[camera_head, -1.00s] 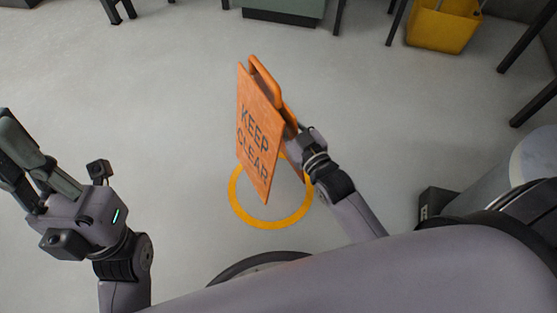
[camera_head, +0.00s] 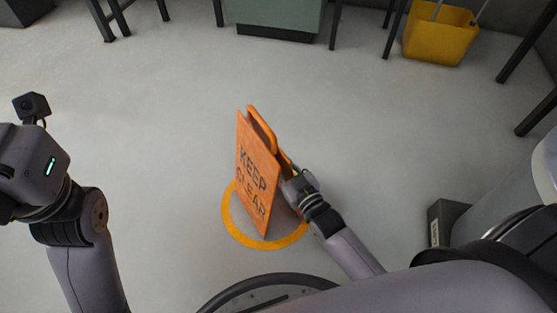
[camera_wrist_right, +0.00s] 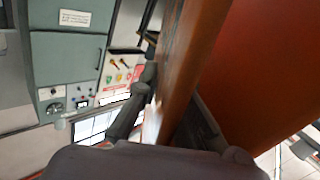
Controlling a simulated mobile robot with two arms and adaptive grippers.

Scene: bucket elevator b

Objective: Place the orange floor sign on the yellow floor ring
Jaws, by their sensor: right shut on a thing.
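The orange floor sign (camera_head: 258,176), lettered KEEP CLEAR, stands roughly upright over the yellow floor ring (camera_head: 247,239) in the head view. It hides the ring's far part. Whether its lower edge touches the floor I cannot tell. My right gripper (camera_head: 289,177) is shut on the sign at its right side. In the right wrist view the sign's orange panel (camera_wrist_right: 258,70) fills the right half, close to the fingers. My left arm is at the left edge of the head view, away from the sign; its fingers are out of frame.
A yellow bucket (camera_head: 440,33) stands at the upper right near dark table legs. A green-grey cabinet (camera_head: 275,14) is at the top. The grey floor around the ring is mostly clear. A green panel (camera_wrist_right: 68,70) with dials shows in the wrist view.

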